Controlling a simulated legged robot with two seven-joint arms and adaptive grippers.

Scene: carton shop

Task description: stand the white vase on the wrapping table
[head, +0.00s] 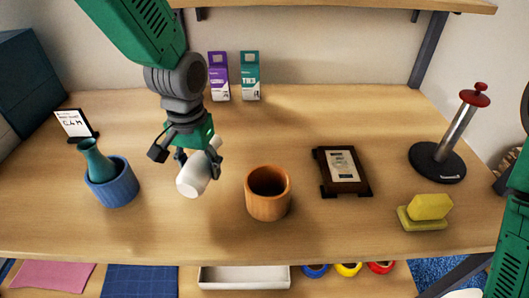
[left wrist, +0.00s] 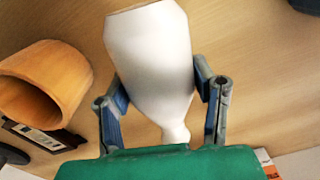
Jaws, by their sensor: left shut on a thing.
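The white vase (head: 194,178) is held in my left gripper (head: 198,158) above the wooden table (head: 330,230). The vase is tilted, its wide end toward the lower left and its narrow end toward the upper right. In the left wrist view, the white vase (left wrist: 150,55) sits between the two fingers of my left gripper (left wrist: 160,95), narrow end toward the palm. The gripper is shut on it. Only part of my right arm shows at the right edge; its gripper is out of view.
A wooden pot (head: 268,195) stands right of the vase. A blue pot (head: 113,188) with a teal vase (head: 97,160) stands left. Purple and teal boxes (head: 250,77) stand behind.

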